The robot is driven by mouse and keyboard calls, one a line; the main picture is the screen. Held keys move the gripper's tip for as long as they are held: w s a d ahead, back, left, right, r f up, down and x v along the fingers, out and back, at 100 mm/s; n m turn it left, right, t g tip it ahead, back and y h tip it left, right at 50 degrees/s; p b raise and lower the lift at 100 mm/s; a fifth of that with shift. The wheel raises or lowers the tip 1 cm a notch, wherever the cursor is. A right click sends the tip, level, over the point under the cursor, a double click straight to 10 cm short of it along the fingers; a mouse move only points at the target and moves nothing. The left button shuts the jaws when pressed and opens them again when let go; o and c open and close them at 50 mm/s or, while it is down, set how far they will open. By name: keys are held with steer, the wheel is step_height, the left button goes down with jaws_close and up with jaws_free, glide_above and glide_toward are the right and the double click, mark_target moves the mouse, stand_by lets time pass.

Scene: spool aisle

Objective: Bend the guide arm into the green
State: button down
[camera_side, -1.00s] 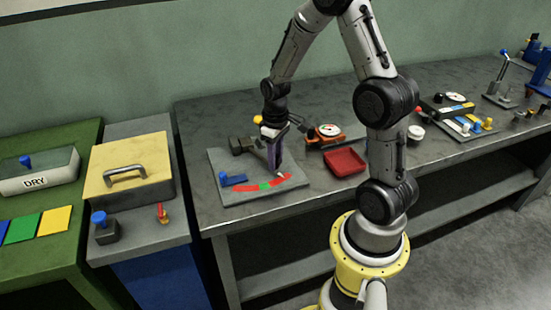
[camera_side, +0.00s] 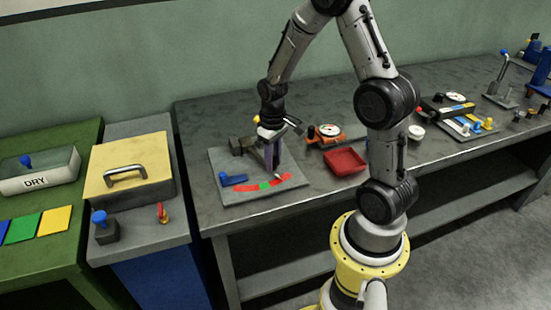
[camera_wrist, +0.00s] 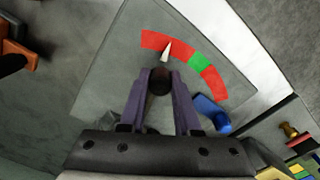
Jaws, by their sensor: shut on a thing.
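The guide arm (camera_wrist: 166,54) shows in the wrist view as a pale pointed tip coming from a dark round knob (camera_wrist: 160,80). My gripper (camera_wrist: 160,77) is shut on this knob, one purple finger on each side. The tip lies over the red band left of the green segment (camera_wrist: 200,62) in the wrist view. In the side view my gripper (camera_side: 272,165) is low over the grey plate (camera_side: 226,161), and the tip is near the right red band, right of the green segment (camera_side: 265,185). My fingers hide much of the guide arm there.
A blue piece (camera_side: 233,180) sits on the plate left of my gripper, and also shows in the wrist view (camera_wrist: 212,112). A red tray (camera_side: 345,161) and an orange gauge (camera_side: 327,134) stand to the right. Bare bench lies in front of the tray.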

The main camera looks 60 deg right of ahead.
mark_target(261, 178)
steer(key=shift+w+a+r+m, duration=0.1)
steer(key=shift+w+a+m, duration=0.55)
steer(key=shift+a+m, duration=0.2)
steer(key=shift+w+a+m, duration=0.6)
steer(key=shift+a+m, duration=0.2)
steer(key=shift+m, duration=0.05)
steer(key=c, duration=0.6)
jaws_free()
step_height(261, 178, up, 14)
steer(key=shift+f, duration=0.1)
